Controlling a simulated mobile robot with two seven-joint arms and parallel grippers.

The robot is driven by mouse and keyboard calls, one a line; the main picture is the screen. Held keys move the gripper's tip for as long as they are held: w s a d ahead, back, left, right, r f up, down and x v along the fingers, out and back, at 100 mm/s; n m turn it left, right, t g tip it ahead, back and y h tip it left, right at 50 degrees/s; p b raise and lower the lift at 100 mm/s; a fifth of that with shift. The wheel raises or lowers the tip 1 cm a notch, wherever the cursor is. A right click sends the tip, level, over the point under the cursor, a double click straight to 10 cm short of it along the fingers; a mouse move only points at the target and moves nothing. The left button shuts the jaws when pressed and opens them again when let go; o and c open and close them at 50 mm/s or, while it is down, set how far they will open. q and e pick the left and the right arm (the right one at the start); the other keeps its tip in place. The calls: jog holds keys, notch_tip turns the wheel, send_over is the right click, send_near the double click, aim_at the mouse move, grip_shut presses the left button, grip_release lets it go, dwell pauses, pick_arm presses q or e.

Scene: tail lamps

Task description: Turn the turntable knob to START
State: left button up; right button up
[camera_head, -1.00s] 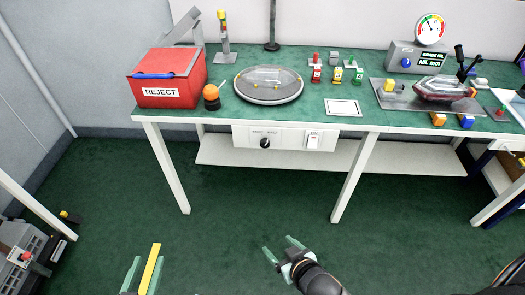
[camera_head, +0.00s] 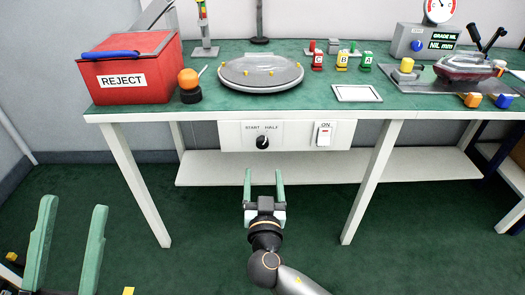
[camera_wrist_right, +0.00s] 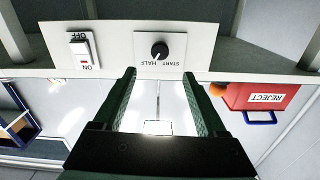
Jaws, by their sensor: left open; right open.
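The black turntable knob (camera_head: 262,142) sits on a white panel (camera_head: 230,135) under the table's front edge, below the words START and HALF. The knob also shows, upside down, in the right wrist view (camera_wrist_right: 159,51); I cannot tell its pointer direction for certain. The grey round turntable (camera_head: 261,73) stands on the table above it. My right gripper (camera_head: 263,174) is open and empty, below the knob in the head view and apart from it. Its fingers show in the wrist view (camera_wrist_right: 160,80). My left gripper (camera_head: 72,208) is open at the lower left, away from the table.
A white ON switch (camera_head: 324,134) is on the same panel, right of the knob. A red REJECT box (camera_head: 128,80) and an orange-topped button (camera_head: 189,84) stand at the table's left. A white shelf (camera_head: 330,168) runs below the panel.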

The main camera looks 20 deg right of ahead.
aim_at(263, 145)
jog(key=b+x, duration=0.1)
jog(key=x, duration=1)
jog(key=shift+w, duration=0.2)
jog(key=shift+d, duration=0.1)
grip_shut()
